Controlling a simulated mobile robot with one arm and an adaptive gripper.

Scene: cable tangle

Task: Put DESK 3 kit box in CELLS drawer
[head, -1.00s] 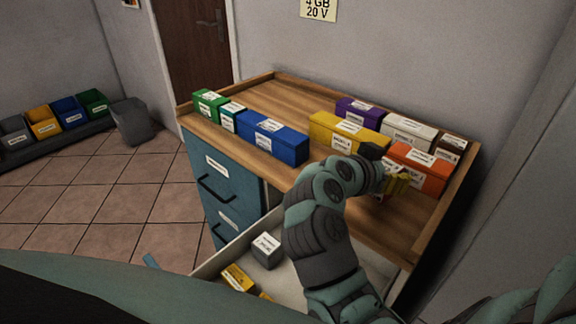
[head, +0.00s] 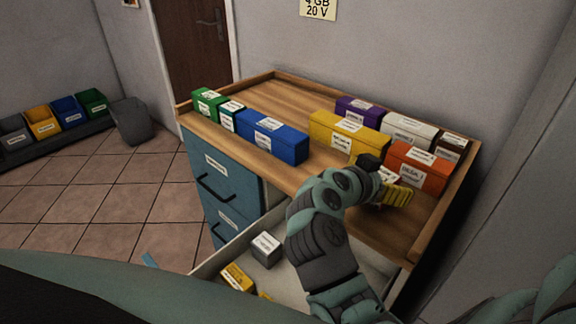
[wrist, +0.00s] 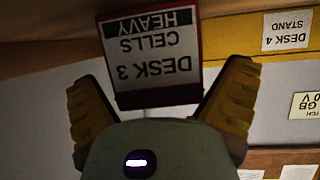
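The DESK 3 kit box (wrist: 155,60) fills the upper middle of the wrist view. It has a red edge and a white label reading DESK 3 CELLS HEAVY, upside down. In the head view its white label (head: 387,174) shows behind my gripper, and most of the box is hidden. My gripper (head: 398,194) is low over the desktop's front right. Its yellow fingers (wrist: 162,98) look spread, one on each side of the box, with a gap on at least one side. An open drawer (head: 208,268) is below the desktop; no CELLS label is readable.
A grey box (head: 266,249) and a yellow box (head: 237,277) lie in the open drawer. An orange box (head: 418,168) and a long yellow box (head: 346,137) stand close to my gripper. Blue drawer fronts (head: 222,185) are at the left.

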